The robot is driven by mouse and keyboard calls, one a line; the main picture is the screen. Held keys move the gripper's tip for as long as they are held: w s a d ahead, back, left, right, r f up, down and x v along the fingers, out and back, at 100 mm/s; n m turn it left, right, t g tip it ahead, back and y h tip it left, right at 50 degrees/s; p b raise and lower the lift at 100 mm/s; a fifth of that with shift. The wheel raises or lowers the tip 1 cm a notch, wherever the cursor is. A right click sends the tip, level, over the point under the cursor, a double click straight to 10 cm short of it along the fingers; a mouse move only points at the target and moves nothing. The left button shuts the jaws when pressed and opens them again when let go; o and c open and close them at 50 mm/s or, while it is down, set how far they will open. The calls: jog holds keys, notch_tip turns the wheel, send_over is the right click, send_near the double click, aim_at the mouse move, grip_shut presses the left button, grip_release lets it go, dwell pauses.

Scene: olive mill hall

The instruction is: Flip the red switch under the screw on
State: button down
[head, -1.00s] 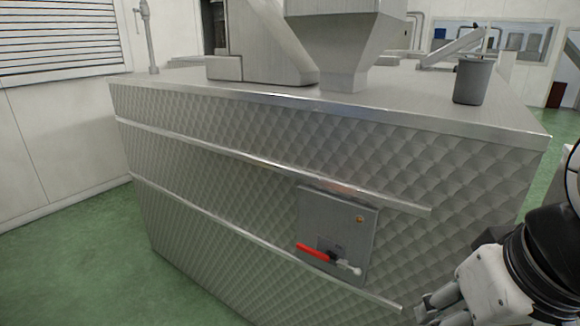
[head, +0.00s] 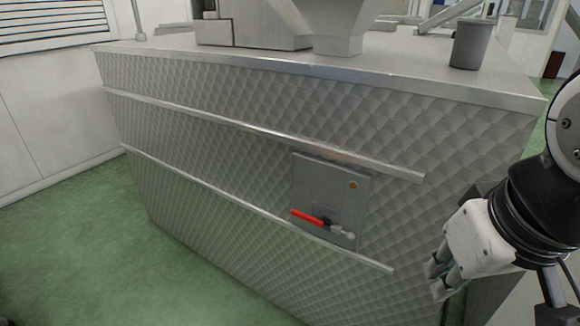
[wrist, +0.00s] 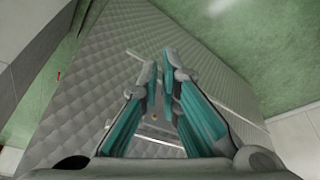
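A grey control box (head: 331,195) is mounted on the quilted metal front of the machine. The red switch handle (head: 307,217) sits low on it, pointing left and nearly level, with a pale grey end (head: 342,233) to the right of its pivot. I cannot clearly make out the switch there.
Metal rails (head: 270,133) run across the machine front above and below the box. A grey cup (head: 470,43) stands on the top near the right corner, beside a hopper (head: 340,30). Green floor (head: 75,255) is open at the left.

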jog(key=w+f+n+h+b, duration=0.45)
jog(key=w+f+n, duration=0.3)
jog(key=w, duration=0.55)
jog(key=w+f+n+h+b, duration=0.4)
jog(key=w+f+n+b, duration=0.4)
jog(key=w, duration=0.5)
jog(key=w+a+f+n+t+b, duration=0.2)
jog(key=w+a+f+n, duration=0.4)
jog(key=a+f, duration=0.3)
jog(key=w+a+f+n+t+b, duration=0.2)
jog(key=w+a+f+n+t, duration=0.3)
jog(key=a+f, duration=0.5)
jog(key=w+f+n, duration=0.2)
jog(key=w+f, duration=0.1)
jog(key=shift+a+f+b, duration=0.25)
jog(key=shift+f+b, duration=0.1)
jog(key=shift+f, duration=0.05)
jog(key=shift+w+d+y, duration=0.1)
jog(key=shift+w+y, duration=0.05)
jog(key=shift+y, duration=0.1)
jog(key=w+d+b, duration=0.1)
jog(key=w+d, duration=0.4)
jog(key=w, duration=0.2)
jog(key=shift+w+d+r+b, duration=0.25)
jog(key=shift+r+b, duration=0.1)
jog(key=shift+b, duration=0.05)
